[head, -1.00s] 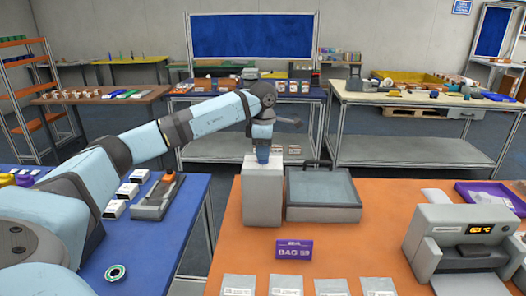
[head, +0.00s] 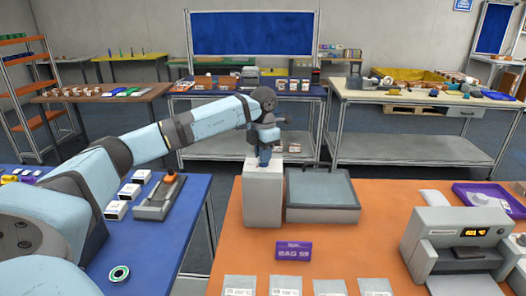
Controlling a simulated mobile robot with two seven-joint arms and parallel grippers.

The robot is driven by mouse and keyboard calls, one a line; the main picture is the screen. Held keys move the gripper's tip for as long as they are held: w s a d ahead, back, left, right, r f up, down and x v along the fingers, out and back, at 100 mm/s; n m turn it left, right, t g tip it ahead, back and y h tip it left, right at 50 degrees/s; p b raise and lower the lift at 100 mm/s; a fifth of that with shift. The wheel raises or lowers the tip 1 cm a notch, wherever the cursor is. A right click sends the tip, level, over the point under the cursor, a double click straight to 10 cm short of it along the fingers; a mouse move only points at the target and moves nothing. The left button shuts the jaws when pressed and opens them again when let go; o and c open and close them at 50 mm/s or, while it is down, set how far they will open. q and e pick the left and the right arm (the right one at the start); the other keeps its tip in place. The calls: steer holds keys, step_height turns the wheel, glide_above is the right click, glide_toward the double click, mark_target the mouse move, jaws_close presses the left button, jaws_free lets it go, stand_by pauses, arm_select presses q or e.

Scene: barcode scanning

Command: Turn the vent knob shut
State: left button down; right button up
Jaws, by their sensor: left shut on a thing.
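My left arm reaches in from the left, and my left gripper (head: 264,155) points down onto the pedestal's top. It is shut on the vent knob there. The knob is almost wholly hidden by the fingers, so its shape and how far it is turned cannot be told. My right gripper is not in view.
The blue table (head: 165,240) at left holds small boxes and a tool holder.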

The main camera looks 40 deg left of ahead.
arm_select(q)
steer(key=n+p, duration=0.1)
steer(key=n, duration=0.2)
steer(key=shift+r+n, duration=0.1)
steer(key=shift+n, duration=0.3)
steer(key=n+p, duration=0.1)
steer(key=n, duration=0.2)
steer(key=shift+n, duration=1.2)
steer(key=shift+n+p, duration=0.3)
steer(key=shift+n, duration=0.3)
steer(key=c, duration=1.2)
jaws_free()
steer(key=shift+o, duration=0.2)
